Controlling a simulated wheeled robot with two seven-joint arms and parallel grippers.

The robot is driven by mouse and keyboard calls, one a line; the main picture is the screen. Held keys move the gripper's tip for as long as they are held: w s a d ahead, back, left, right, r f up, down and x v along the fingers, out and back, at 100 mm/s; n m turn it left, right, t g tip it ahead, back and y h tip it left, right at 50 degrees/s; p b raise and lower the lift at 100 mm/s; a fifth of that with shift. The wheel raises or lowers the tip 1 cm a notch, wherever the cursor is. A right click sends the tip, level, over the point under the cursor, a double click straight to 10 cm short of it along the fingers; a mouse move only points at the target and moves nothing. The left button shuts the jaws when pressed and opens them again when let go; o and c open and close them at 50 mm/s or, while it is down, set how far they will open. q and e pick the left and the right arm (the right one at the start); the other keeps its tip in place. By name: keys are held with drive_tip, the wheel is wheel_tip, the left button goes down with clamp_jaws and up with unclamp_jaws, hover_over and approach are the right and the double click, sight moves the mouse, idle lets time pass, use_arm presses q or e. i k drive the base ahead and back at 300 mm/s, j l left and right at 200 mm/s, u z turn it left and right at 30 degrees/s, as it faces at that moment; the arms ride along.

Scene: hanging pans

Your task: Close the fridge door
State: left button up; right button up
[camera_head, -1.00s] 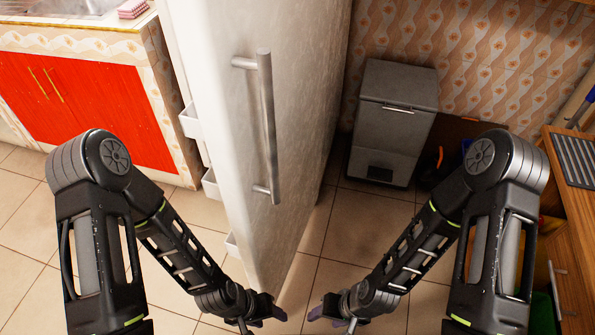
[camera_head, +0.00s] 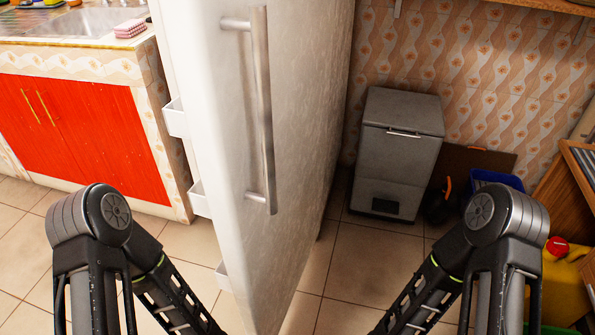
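The white fridge door (camera_head: 295,130) stands open in the middle of the head view, its outer face turned to the right. A long vertical metal handle (camera_head: 264,110) is on that face. White door shelves (camera_head: 199,199) stick out on its left, inner side. My two arms come up from the bottom, the left one left of the door and the right one right of it. Both grippers are below the bottom edge of the picture. The fridge body is not clearly visible.
A red-fronted sink cabinet (camera_head: 85,135) stands at the left. A grey bin (camera_head: 397,155) is by the wall on the right, with a blue crate (camera_head: 497,179) and a yellow container (camera_head: 565,290) near it. Tiled floor (camera_head: 365,265) is free between the door and the bin.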

sight(253, 77)
drive_tip(key=k+j+z, duration=0.1)
drive_tip(key=k+j, duration=0.9)
drive_tip(key=j+z, duration=0.1)
drive_tip(key=z, duration=1.55)
